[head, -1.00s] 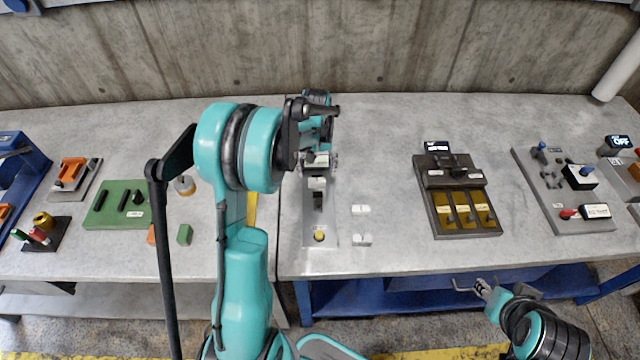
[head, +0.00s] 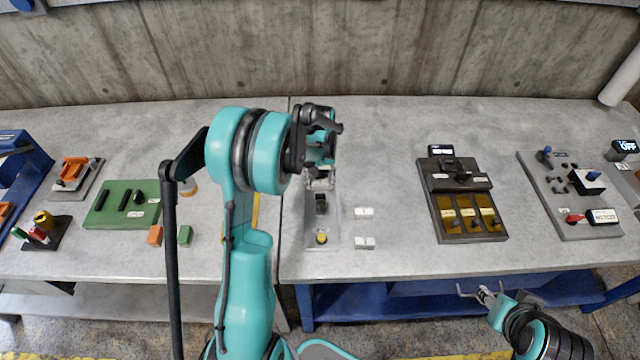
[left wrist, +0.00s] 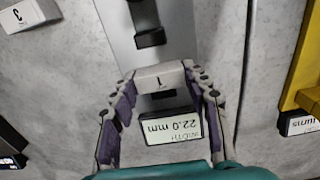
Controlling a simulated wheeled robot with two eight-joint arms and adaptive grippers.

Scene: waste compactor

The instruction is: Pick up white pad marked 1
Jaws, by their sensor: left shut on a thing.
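The white pad marked 1 (left wrist: 160,75) shows in the left wrist view between the two fingers of my left gripper (left wrist: 160,84), which is shut on it. The digit appears upside down there. In the head view my left gripper (head: 320,182) is over the upper part of a narrow grey fixture (head: 321,238), and the pad is mostly hidden by it. I cannot tell whether the pad is clear of the fixture. My right gripper (head: 487,294) is low at the table's front edge, away from the pad; its fingers are too small to judge.
Two other white pads (head: 364,212) (head: 364,243) lie on the table right of the fixture. A width display reading 22.0 mm (left wrist: 172,128) is close below the held pad in the left wrist view. A dark device with yellow panels (head: 466,213) stands further right.

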